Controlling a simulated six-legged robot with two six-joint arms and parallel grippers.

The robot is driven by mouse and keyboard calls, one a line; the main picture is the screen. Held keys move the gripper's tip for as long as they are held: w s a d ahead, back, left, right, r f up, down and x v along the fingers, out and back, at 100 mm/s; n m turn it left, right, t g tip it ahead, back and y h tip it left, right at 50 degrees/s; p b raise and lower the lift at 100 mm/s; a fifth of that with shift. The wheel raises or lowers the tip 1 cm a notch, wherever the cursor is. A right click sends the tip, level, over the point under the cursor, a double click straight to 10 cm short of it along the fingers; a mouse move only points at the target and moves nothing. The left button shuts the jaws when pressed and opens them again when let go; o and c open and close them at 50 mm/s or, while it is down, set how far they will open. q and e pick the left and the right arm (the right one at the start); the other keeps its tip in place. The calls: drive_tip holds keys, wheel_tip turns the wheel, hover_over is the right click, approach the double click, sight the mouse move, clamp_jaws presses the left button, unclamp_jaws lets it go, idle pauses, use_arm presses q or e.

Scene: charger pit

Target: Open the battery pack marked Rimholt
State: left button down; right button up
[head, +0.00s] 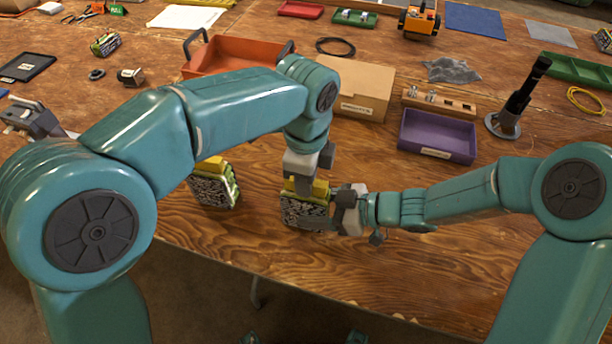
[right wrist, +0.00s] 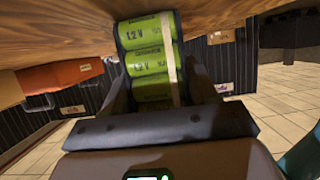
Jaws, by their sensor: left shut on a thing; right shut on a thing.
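A battery pack (head: 302,212) with a black-and-white patterned side stands upright near the front middle of the table. My left gripper (head: 304,186) comes down from above and is shut on its yellow top part (head: 319,189). My right gripper (head: 338,212) is shut on the pack's body from the right. In the right wrist view the pack's green cells (right wrist: 152,60), marked 1.2 V, show between my right fingers (right wrist: 158,92). A similar pack (head: 213,188) with a yellow top stands to the left. I cannot read the name Rimholt on either. Whether the top part sits fully down is unclear.
Behind stand an orange tray (head: 238,50), a cardboard box (head: 352,88), a purple tray (head: 436,138) and a black post on a round base (head: 503,124). A wooden holder (head: 446,104) lies beside the box. The table's front edge is close below the pack; wood right of centre is clear.

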use_arm(q)
drive_tip(key=shift+r, duration=0.2)
drive_tip(key=shift+r, duration=0.9)
drive_tip(key=shift+r, duration=2)
use_arm(e)
drive_tip(key=o, duration=1.6)
drive_tip(key=shift+d, duration=0.1)
